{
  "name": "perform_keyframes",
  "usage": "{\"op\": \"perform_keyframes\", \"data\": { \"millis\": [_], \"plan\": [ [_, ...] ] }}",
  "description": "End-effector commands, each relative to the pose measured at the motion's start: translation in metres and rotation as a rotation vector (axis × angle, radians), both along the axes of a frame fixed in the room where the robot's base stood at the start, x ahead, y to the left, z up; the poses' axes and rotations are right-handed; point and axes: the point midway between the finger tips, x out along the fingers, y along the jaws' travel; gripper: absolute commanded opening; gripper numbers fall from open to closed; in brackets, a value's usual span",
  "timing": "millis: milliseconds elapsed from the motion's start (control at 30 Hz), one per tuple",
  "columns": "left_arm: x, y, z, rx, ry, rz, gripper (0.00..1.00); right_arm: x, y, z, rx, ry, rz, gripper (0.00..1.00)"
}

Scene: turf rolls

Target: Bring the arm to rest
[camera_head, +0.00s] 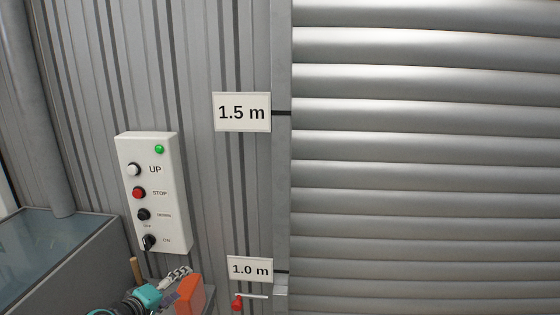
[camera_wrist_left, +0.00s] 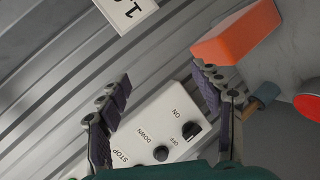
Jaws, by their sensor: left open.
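My left gripper (camera_head: 172,280) shows at the bottom left of the head view, just below the control box (camera_head: 154,193). In the left wrist view its two fingers are spread apart, and the gap between the fingertips (camera_wrist_left: 162,82) is empty. The white control box (camera_wrist_left: 157,125) lies beyond the fingers there, with its DOWN button (camera_wrist_left: 160,153) and ON/OFF knob (camera_wrist_left: 191,130) visible. In the head view the box has a lit green lamp (camera_head: 159,149), a white UP button (camera_head: 134,170) and a red STOP button (camera_head: 138,193). My right gripper is out of view.
An orange block (camera_head: 188,296) shows close by the left gripper; whether they touch is unclear. A roller shutter (camera_head: 425,160) fills the right side. Signs read 1.5 m (camera_head: 242,112) and 1.0 m (camera_head: 250,269). A grey cabinet with a glassy top (camera_head: 40,250) stands at lower left.

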Motion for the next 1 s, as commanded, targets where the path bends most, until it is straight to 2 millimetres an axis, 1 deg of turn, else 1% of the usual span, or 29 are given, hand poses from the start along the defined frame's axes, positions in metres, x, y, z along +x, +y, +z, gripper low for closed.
{"op": "perform_keyframes", "data": {
  "millis": [33,67,100,167,200,267,300,333,400,500,600,700,1000],
  "plan": [
    [-0.018,-0.028,-0.002,0.074,0.040,-0.054,0.66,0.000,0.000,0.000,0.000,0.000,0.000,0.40],
    [-0.029,-0.041,-0.005,0.123,0.065,-0.084,0.66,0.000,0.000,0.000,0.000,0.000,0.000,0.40],
    [-0.044,-0.056,-0.008,0.190,0.097,-0.122,0.66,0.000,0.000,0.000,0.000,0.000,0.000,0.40],
    [-0.069,-0.076,-0.015,0.290,0.140,-0.180,0.66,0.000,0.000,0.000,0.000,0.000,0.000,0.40],
    [-0.086,-0.087,-0.020,0.359,0.167,-0.217,0.66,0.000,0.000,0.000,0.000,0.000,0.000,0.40],
    [-0.113,-0.100,-0.027,0.464,0.204,-0.271,0.66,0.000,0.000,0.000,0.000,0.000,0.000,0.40],
    [-0.130,-0.106,-0.032,0.534,0.226,-0.305,0.66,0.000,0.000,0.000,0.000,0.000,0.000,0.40],
    [-0.143,-0.109,-0.036,0.585,0.241,-0.330,0.66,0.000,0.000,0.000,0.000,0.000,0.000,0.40],
    [-0.170,-0.113,-0.045,0.699,0.270,-0.382,0.66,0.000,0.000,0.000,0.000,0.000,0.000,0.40],
    [-0.199,-0.113,-0.054,0.836,0.299,-0.435,0.66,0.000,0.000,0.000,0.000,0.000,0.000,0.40],
    [-0.217,-0.109,-0.060,0.931,0.315,-0.468,0.66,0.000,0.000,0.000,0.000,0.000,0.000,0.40],
    [-0.226,-0.106,-0.063,0.982,0.323,-0.484,0.66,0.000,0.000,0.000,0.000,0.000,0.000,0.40],
    [-0.228,-0.104,-0.063,0.998,0.326,-0.487,0.66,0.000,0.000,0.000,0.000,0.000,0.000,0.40]
  ]
}}
